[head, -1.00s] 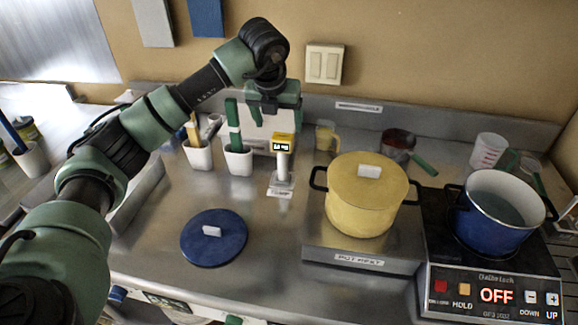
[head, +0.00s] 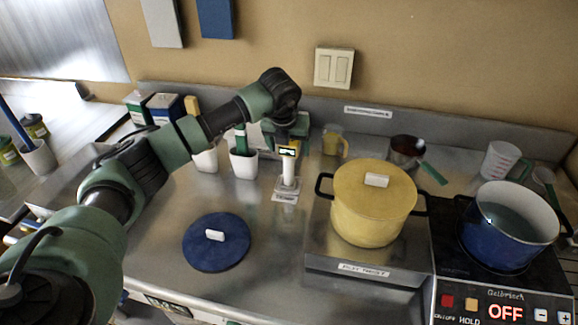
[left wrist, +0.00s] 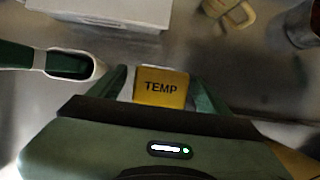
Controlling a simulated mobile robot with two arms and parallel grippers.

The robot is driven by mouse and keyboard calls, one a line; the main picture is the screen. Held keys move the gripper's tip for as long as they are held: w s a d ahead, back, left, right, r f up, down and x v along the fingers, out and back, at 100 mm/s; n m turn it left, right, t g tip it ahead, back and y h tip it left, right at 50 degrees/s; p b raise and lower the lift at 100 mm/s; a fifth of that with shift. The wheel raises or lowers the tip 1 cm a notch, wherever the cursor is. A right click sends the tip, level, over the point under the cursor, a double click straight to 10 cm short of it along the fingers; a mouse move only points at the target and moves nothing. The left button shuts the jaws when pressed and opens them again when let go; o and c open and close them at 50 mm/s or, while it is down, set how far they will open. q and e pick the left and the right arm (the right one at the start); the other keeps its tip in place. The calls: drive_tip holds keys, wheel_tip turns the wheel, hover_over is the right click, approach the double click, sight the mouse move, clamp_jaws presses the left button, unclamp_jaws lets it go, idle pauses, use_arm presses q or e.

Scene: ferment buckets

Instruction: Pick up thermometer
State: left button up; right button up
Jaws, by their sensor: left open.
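The thermometer (head: 288,152) has a yellow head with a small display and a white lower part. It stands upright in a small labelled holder (head: 286,193) on the steel counter. My left gripper (head: 286,143) is right above and around its head, jaws open. In the left wrist view, the yellow top marked TEMP (left wrist: 161,87) sits between the two green fingers (left wrist: 158,92), nearer the left one. Whether a finger touches it I cannot tell. My right gripper is not in view.
A white cup with a green-handled tool (head: 243,162) stands just left of the thermometer. A yellow lidded pot (head: 372,205) is to the right, with a blue pot (head: 507,228) beyond it. A blue lid (head: 216,243) lies in front. The counter between lid and pot is clear.

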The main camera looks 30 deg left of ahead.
use_arm(q)
clamp_jaws()
drive_tip(key=shift+r, duration=0.1)
idle(0.3)
